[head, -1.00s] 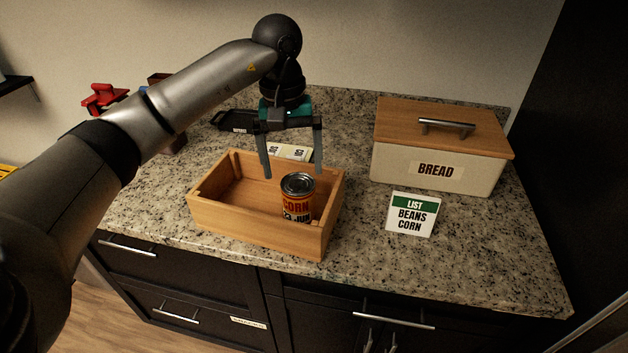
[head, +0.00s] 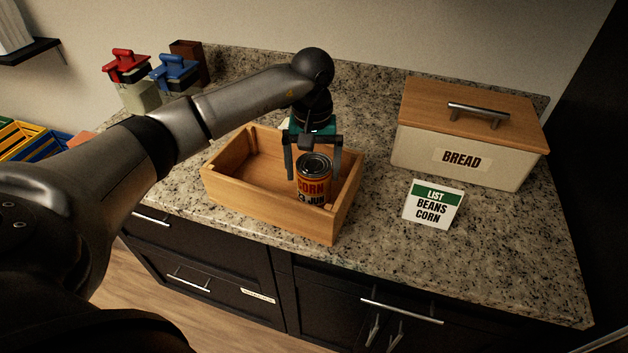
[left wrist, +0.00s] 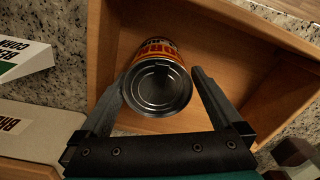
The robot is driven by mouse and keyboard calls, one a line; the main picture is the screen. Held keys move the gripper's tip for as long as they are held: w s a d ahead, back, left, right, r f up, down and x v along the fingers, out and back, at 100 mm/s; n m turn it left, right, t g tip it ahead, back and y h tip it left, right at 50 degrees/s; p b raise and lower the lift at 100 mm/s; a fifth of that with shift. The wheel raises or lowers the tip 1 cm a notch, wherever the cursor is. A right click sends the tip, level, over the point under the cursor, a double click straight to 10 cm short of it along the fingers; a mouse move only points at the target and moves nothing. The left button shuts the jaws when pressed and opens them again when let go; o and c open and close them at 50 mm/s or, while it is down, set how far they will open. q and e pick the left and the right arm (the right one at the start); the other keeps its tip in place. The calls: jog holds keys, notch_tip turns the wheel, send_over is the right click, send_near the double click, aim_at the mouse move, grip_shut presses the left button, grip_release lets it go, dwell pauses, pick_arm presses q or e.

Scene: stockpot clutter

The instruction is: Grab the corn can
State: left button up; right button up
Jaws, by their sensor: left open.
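The corn can (head: 313,187), orange and red with a silver lid, stands upright inside the wooden box (head: 262,214), near its right end. My left gripper (head: 311,177) is open above the box, its two fingers on either side of the can's upper part in the head view. In the left wrist view the can (left wrist: 157,84) lies between the open fingers (left wrist: 158,82), its lid facing the camera. The left-hand finger is very close to the can's rim; I cannot tell whether it touches. My right gripper is not in view.
A bread box (head: 462,157) with a wooden lid stands to the right. A list card (head: 433,204) reading beans and corn stands in front of it. Jars with red (head: 126,65) and blue (head: 175,72) tops are at the back left. The counter's front right is clear.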

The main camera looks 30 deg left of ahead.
pick_arm(q)
notch_tip(320, 180, down, 5)
jog(key=shift+w+d+r, duration=0.1)
jog(key=shift+r, duration=0.1)
grip_shut()
dwell(0.8)
